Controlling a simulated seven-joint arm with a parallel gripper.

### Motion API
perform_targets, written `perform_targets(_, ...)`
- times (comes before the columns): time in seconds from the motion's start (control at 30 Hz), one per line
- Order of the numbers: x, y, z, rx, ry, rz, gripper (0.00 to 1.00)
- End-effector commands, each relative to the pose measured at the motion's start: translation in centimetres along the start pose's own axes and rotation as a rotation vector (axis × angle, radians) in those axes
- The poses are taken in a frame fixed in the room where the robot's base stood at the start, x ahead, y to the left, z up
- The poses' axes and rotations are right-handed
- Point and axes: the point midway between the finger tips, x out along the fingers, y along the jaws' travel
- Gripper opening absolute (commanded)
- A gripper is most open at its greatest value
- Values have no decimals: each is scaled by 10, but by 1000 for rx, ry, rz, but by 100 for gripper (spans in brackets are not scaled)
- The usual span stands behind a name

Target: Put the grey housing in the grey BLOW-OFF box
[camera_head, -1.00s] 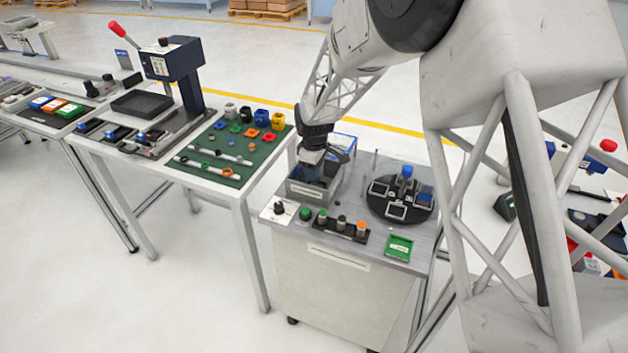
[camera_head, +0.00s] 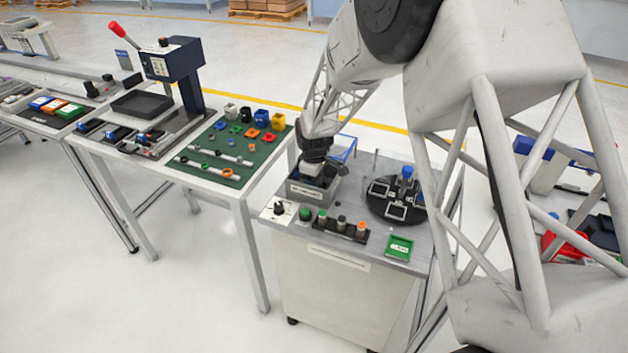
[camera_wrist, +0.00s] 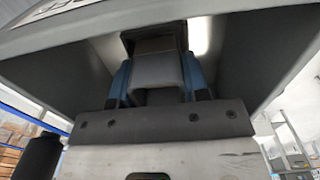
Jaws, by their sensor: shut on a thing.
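The grey BLOW-OFF box (camera_head: 310,194) stands at the back left of the small cabinet top, with a label on its front wall. My gripper (camera_head: 311,172) points down into the box's opening in the head view. In the wrist view my gripper (camera_wrist: 160,78) has its blue-sided fingers shut on the grey housing (camera_wrist: 155,72). The box walls (camera_wrist: 245,50) rise on both sides of the fingers. The housing is inside the box's opening; whether it touches the floor of the box cannot be told. In the head view the housing is mostly hidden by the gripper and box wall.
A round black fixture (camera_head: 398,198) with a blue-topped post stands right of the box. A button strip (camera_head: 341,226) and a green tray (camera_head: 399,248) lie in front. A green mat (camera_head: 232,150) with coloured parts lies on the left table.

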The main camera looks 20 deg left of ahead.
Motion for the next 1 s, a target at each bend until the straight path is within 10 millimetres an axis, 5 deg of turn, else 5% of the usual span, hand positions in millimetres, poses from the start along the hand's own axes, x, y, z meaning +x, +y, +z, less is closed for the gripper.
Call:
perform_targets(0.33,3,0,0,0,0,0,19)
perform_targets(0.37,2,0,0,0,0,0,47)
perform_targets(0.5,2,0,0,0,0,0,68)
perform_targets(1.0,-6,0,0,0,1,1,68)
